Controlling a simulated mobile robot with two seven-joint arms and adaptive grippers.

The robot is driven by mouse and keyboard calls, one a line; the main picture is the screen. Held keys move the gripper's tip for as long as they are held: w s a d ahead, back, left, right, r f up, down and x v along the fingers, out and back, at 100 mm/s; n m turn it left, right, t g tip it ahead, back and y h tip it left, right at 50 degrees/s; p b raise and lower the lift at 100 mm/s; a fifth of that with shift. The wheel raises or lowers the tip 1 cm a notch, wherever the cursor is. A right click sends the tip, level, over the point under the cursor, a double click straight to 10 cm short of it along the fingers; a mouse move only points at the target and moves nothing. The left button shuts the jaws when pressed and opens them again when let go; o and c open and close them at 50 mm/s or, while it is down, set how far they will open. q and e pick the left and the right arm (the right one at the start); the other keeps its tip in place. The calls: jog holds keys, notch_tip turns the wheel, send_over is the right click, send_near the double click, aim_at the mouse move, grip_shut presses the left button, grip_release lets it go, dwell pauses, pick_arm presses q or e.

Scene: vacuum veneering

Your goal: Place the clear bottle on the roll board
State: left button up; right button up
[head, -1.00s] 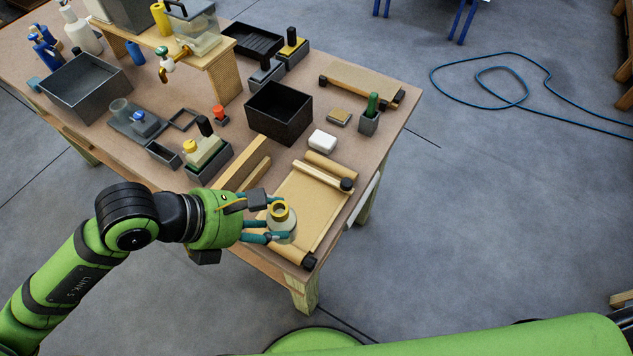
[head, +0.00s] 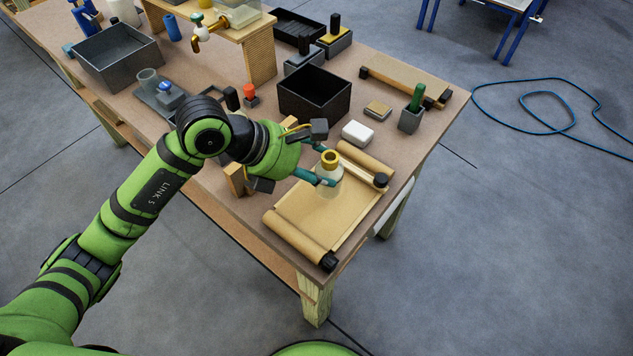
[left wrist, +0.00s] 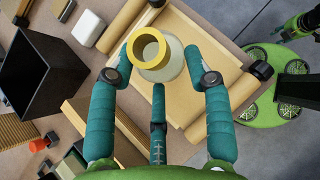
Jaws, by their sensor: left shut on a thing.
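The clear bottle (head: 329,176) has a yellow ring-shaped top and stands upright between the fingers of my left gripper (head: 322,178). In the left wrist view the bottle (left wrist: 152,58) sits between the teal fingers (left wrist: 165,85), which are shut on it. The roll board (head: 318,215) is a tan sheet with a roll at its near and far ends, and it also shows in the left wrist view (left wrist: 196,38). The bottle is over the board's far part, near the far roll. I cannot tell whether its base touches the sheet.
A white block (head: 357,133), a black open box (head: 314,93) and a grey holder with a green handle (head: 412,116) stand behind the board. Wooden strips (head: 236,179) lie to its left, partly hidden by my gripper. The board's near part is clear.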

aim_at(317, 192)
pick_arm(q)
notch_tip(317, 192, down, 4)
jog(key=shift+f+b, duration=0.1)
jog(key=shift+b, duration=1.15)
jog(key=shift+w, duration=0.1)
jog(key=shift+f, duration=0.15)
jog(key=o, duration=1.4)
jog(key=shift+r, duration=0.25)
jog(key=shift+a+r, duration=0.15)
jog(key=b+v, duration=0.2)
jog(key=v, duration=0.9)
jog(key=shift+s+a+r, duration=0.2)
jog(key=shift+s+r, duration=0.05)
